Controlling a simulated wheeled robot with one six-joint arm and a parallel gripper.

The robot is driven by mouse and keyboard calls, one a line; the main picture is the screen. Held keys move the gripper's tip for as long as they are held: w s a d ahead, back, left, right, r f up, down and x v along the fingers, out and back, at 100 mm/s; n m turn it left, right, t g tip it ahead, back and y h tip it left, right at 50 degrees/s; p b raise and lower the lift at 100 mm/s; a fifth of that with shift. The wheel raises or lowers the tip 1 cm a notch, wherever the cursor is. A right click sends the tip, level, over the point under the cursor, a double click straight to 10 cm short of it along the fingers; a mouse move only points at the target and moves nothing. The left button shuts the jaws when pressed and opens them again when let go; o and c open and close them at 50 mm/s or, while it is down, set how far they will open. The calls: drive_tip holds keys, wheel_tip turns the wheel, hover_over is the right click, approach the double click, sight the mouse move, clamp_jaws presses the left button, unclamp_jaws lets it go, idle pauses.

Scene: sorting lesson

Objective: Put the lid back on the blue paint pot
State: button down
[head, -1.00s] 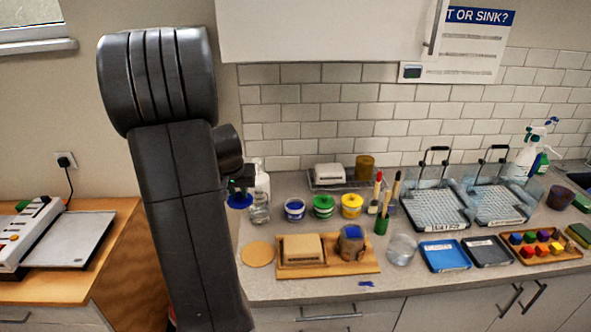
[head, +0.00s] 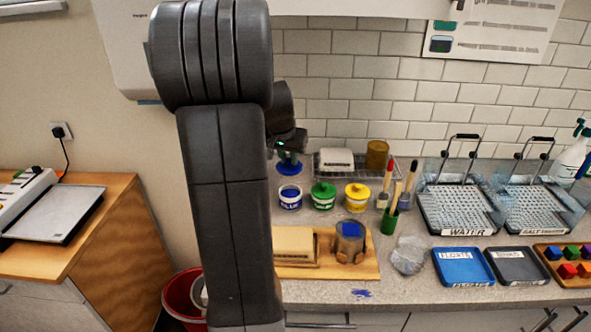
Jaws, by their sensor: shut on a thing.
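The blue paint pot (head: 290,200) stands upright on the counter, left in a row of three pots. Its top looks open, with blue showing inside. My gripper (head: 290,158) is shut on the round blue lid (head: 290,169) and holds it roughly level. In the picture the lid lies just above the pot's mouth, with a small gap between them. How well it lines up in depth I cannot tell. The fingertips are small and partly hidden behind my arm.
A green pot (head: 323,198) and a yellow pot (head: 357,199) stand close to the right, both lidded. Behind is a wire rack (head: 330,171). In front lies a wooden board (head: 366,267) bearing a block and a jar. A brush holder (head: 389,221) stands further right.

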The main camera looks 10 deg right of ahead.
drive_tip(key=shift+d+f+b, duration=0.1)
drive_tip(key=shift+f+b, duration=0.45)
drive_tip(key=shift+f, duration=0.5)
drive_tip(key=shift+f+b, duration=2.25)
drive_tip(key=shift+f, duration=0.8)
drive_tip(key=shift+f+b, duration=0.15)
drive_tip(key=shift+b, duration=0.2)
drive_tip(key=c, duration=1.3)
unclamp_jaws()
drive_tip(key=shift+o, duration=0.7)
drive_tip(key=o, duration=0.4)
